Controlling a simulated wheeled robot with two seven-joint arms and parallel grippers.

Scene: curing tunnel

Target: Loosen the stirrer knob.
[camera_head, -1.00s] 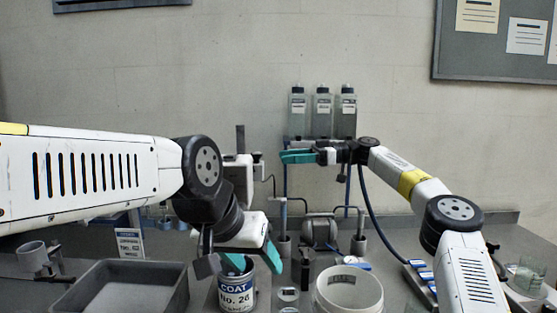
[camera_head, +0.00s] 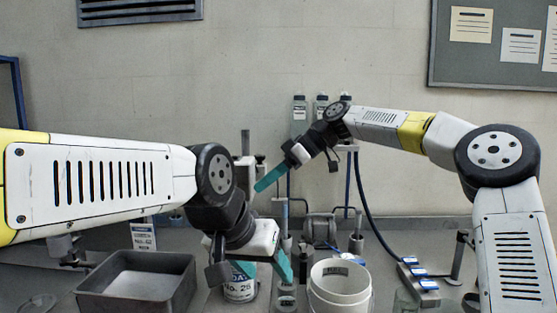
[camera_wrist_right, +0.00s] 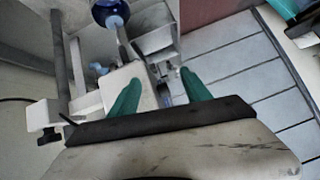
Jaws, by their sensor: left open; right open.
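The white stirrer (camera_head: 246,172) stands on a grey post behind the can, partly hidden by my left arm. In the right wrist view, its white body (camera_wrist_right: 116,92) lies just past the fingertips. A small black knob (camera_wrist_right: 47,136) shows at the left on a white piece; I cannot tell for certain that it is the stirrer knob. My right gripper (camera_head: 267,180) is open, angled down to the left near the stirrer; its teal fingers (camera_wrist_right: 160,80) hold nothing. My left gripper (camera_head: 263,268) is open low at the paint can (camera_head: 240,291), its fingers at the rim.
A grey tray (camera_head: 87,292) is at the left and a white bucket (camera_head: 318,297) right of the can. Bottles (camera_head: 299,115) stand behind. A hose (camera_head: 372,215) runs down at the right to blue-topped items (camera_head: 418,272). The bench is crowded around the can.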

